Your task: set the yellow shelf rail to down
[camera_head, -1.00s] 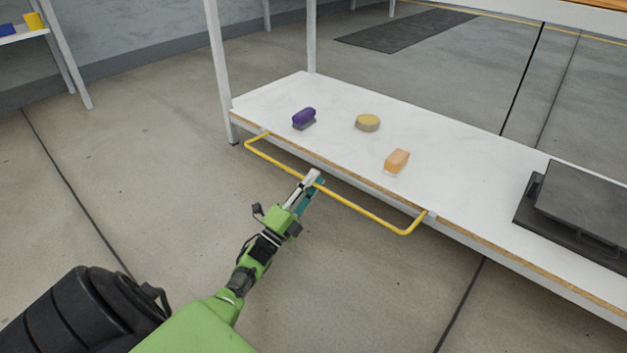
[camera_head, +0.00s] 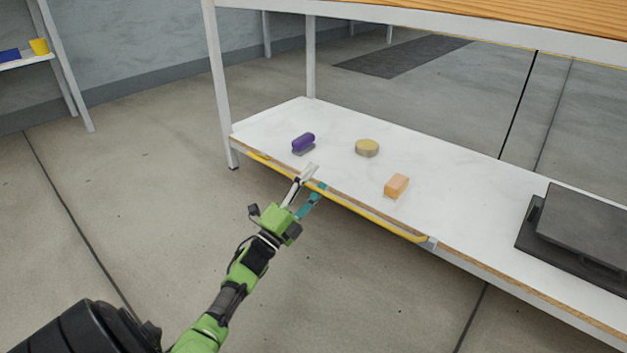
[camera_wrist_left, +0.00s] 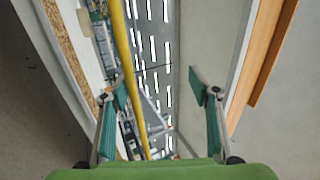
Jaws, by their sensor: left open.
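The yellow shelf rail (camera_head: 372,217) runs along the front edge of the lower white shelf (camera_head: 335,150) in the head view. Its long bar shows close against that edge, just below it. My left gripper (camera_head: 314,180) is at the rail's middle-left part and covers a bit of it. Its two fingers are apart. In the left wrist view the yellow rail (camera_wrist_left: 128,75) passes between the open fingers (camera_wrist_left: 157,88), closer to the left finger; I cannot tell whether they touch. My right gripper is not in view.
On the lower shelf are a purple-handled brush (camera_head: 303,142), a round yellow tin (camera_head: 367,148), an orange block (camera_head: 396,186) and a dark flat case (camera_head: 585,225). A wooden top (camera_head: 480,18) hangs above. The floor in front is clear.

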